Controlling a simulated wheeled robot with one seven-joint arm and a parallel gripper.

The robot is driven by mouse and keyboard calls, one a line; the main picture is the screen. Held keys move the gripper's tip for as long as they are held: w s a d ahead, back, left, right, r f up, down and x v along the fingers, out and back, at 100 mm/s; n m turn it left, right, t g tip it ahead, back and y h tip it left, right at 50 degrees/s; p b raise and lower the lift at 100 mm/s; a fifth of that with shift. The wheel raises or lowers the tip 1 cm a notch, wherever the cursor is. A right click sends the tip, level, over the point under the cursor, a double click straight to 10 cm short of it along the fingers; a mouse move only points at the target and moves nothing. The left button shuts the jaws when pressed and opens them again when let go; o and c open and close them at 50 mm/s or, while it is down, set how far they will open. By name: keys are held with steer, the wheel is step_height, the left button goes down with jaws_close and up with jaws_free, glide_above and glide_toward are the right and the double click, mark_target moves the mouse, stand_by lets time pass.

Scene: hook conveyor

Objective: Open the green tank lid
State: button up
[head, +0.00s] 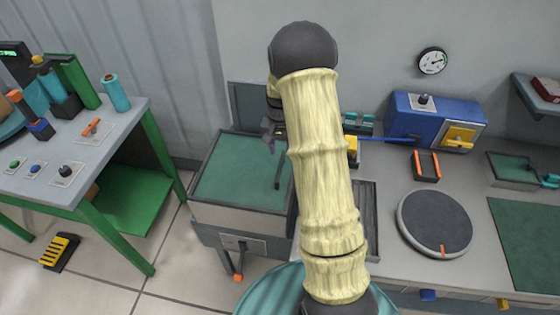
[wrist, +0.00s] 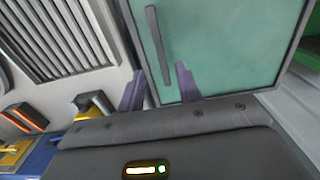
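The green tank lid (head: 228,178) is a flat teal panel with a grey frame on a grey tank, and it looks closed. Its dark bar handle (head: 279,172) lies along the right side, partly hidden near my arm. In the wrist view the lid (wrist: 225,45) fills the upper right, with the handle (wrist: 157,38) upright in the picture. My gripper (wrist: 160,78) is open, and the handle's near end shows between its two fingers. I cannot tell whether the fingers touch it. In the head view my gripper (head: 269,137) is over the lid's far right part.
A grey slatted grille (wrist: 60,35) lies beside the lid. To the right, a counter holds a blue box (head: 405,118) and a round dark turntable (head: 435,223). A green-legged table (head: 85,160) stands left. A lever with an orange knob (head: 239,277) hangs on the tank front.

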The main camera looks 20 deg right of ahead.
mark_target(280, 166)
step_height(280, 166, down, 7)
steer(key=shift+f+p, duration=0.15)
steer(key=shift+p, duration=0.55)
jaws_close()
